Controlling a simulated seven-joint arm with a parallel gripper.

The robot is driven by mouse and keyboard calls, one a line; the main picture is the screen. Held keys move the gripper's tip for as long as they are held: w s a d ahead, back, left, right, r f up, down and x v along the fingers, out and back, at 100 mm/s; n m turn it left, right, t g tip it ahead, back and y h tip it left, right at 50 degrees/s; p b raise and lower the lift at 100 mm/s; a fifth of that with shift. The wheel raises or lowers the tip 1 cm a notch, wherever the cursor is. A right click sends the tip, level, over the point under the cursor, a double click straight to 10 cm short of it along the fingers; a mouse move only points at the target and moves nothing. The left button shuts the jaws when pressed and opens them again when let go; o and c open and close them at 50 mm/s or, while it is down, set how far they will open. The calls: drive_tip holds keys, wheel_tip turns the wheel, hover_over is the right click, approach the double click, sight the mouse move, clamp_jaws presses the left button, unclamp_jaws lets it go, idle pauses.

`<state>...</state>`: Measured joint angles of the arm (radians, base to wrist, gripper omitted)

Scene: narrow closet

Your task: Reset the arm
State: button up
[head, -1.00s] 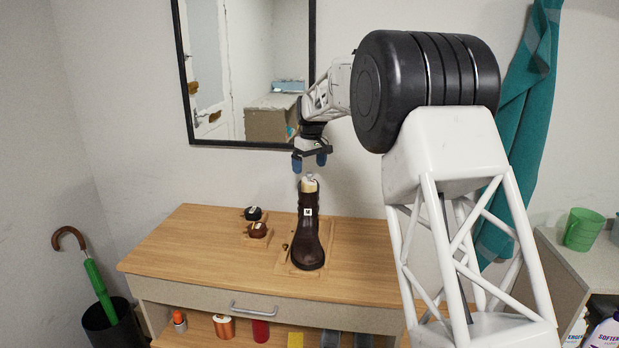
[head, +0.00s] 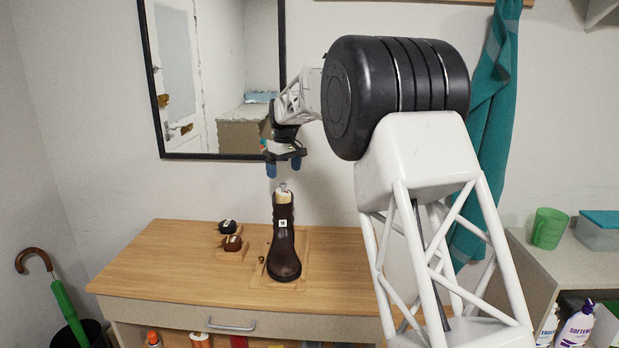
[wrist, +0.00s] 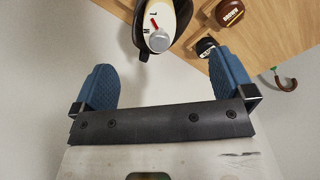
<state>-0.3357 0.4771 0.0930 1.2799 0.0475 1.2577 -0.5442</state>
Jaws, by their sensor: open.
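My gripper (head: 284,166) hangs in the air above the cabinet, pointing down, with its blue fingers apart and nothing between them. In the wrist view my gripper (wrist: 162,88) also shows spread and empty. A dark brown boot (head: 284,250) stands upright below it on a wooden board (head: 306,250), with a pale insert and a grey knob at its top. The boot top (wrist: 160,25) shows beyond the fingers in the wrist view, apart from them.
The wooden cabinet top (head: 170,265) holds two small round items, one black (head: 228,226) and one brown (head: 232,243). A mirror (head: 225,80) hangs on the wall behind. A teal towel (head: 490,120) hangs at right. An umbrella (head: 62,298) stands at left.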

drive_tip(key=s+d+r+m+t, duration=0.1)
drive_tip(key=s+d+r+m, duration=0.25)
drive_tip(key=s+d, duration=1)
drive_tip(key=s+d+r+m, duration=0.2)
drive_tip(key=s+d+r, duration=0.3)
drive_tip(key=s+d, duration=0.85)
drive_tip(key=s+d+f+m, duration=0.1)
drive_tip(key=s+f, duration=0.3)
drive_tip(key=s, duration=0.8)
drive_tip(key=s+d+f+m+t, duration=0.1)
drive_tip(key=s+d+f+m, duration=0.1)
drive_tip(key=s, duration=1.1)
drive_tip(key=s+d+f+m, duration=0.1)
drive_tip(key=s+d+f, duration=0.3)
drive_tip(key=s, duration=0.8)
wheel_tip(320, 180, down, 3)
drive_tip(key=shift+s+r+m+h, duration=0.2)
drive_tip(key=shift+s+m+h, duration=0.05)
drive_tip(key=shift+m+h, duration=0.15)
drive_tip(key=shift+c, duration=0.2)
